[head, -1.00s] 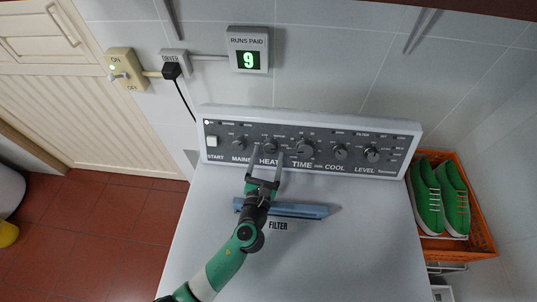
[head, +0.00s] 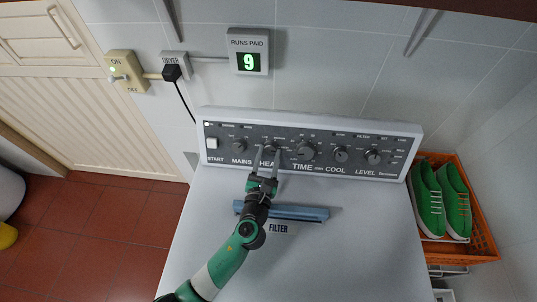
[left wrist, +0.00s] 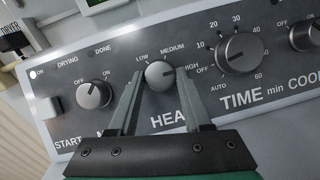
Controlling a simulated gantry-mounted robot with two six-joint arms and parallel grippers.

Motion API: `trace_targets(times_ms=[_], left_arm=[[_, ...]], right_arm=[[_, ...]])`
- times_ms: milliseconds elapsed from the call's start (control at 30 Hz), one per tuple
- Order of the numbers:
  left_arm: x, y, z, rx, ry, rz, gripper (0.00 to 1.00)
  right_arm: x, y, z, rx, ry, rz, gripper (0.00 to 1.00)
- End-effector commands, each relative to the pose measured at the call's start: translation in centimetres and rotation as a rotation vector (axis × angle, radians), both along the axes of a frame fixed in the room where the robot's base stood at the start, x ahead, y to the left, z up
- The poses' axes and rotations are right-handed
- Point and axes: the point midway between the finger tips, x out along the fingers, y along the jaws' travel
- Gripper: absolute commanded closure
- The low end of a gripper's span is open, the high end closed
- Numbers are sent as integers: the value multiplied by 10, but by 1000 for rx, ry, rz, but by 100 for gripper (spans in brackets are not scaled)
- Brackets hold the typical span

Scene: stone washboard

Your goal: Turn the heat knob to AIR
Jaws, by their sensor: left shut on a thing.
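The heat knob (left wrist: 159,75) is a small round grey knob above the HEAT label on the dryer's dark panel. In the left wrist view its dark mark points right, toward HIGH. LOW, MEDIUM and HIGH show around it; I see no AIR label, and the fingers cover part of the dial. My left gripper (head: 268,149) reaches up to the panel, and its fingers (left wrist: 159,88) are shut on the heat knob, one on each side. My right gripper is in no view.
The mains knob (left wrist: 93,94) is close on the left and the larger time knob (left wrist: 240,52) on the right. Below the panel, the blue filter handle (head: 310,213) lies under my arm. An orange basket (head: 487,243) with green shoes stands at the right.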

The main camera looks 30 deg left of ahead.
Motion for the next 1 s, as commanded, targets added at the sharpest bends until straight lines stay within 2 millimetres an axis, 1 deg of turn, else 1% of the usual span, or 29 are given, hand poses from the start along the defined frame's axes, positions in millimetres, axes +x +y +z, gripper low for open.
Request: trace_targets(times_ms=[267, 600, 1000], left_arm=[[1, -1, -2, -60, -30, 30, 100], [2, -4, -2, -252, -122, 130, 100], [3, -6, 0, -453, -218, 234, 100]], right_arm=[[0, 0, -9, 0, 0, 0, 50], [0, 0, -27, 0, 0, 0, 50], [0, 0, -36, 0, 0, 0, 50]])
